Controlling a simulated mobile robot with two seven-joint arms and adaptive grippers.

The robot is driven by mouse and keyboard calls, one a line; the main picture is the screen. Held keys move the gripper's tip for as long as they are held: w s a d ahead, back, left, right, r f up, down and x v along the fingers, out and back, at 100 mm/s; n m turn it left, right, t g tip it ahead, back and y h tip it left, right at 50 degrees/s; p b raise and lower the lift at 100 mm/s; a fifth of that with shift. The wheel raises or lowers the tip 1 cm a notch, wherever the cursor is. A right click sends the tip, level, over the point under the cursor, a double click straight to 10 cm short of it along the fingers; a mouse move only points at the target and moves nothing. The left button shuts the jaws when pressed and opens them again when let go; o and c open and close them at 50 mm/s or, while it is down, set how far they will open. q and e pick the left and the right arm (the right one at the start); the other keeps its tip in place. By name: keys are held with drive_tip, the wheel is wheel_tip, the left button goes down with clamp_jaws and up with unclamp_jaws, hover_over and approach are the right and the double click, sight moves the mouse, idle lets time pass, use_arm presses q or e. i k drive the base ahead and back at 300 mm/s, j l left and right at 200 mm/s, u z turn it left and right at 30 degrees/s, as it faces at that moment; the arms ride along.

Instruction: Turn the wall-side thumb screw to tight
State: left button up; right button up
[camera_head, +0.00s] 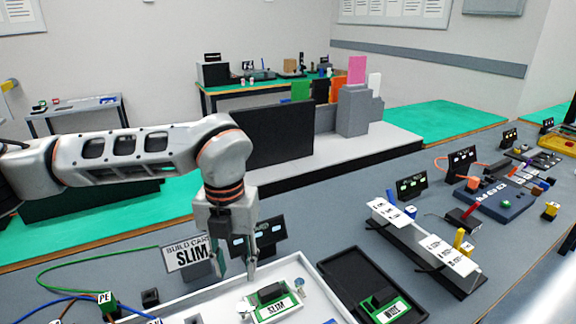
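A white tray (203,297) at the bottom centre holds a green-edged board labelled SLIM (276,310) with a black block on it. A small round bluish-grey knob (299,284), which looks like a thumb screw, is at the board's far right corner. Another small pale knob (243,308) is at its left side. I cannot tell from their looks how tight they are. My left gripper (236,270) points down above the tray's far edge, left of the right-hand knob. Its fingers are apart with nothing between them. My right gripper is not in view.
A BUILD CARD sign (188,254) and small dark displays (258,238) stand behind the tray. A black tray with a WIDE board (392,310) lies to its right. Green and blue cables (75,263) run at left. A white labelled rail (424,240) stands further right.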

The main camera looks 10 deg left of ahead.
sight(300, 283)
drive_tip(key=k, duration=1.5)
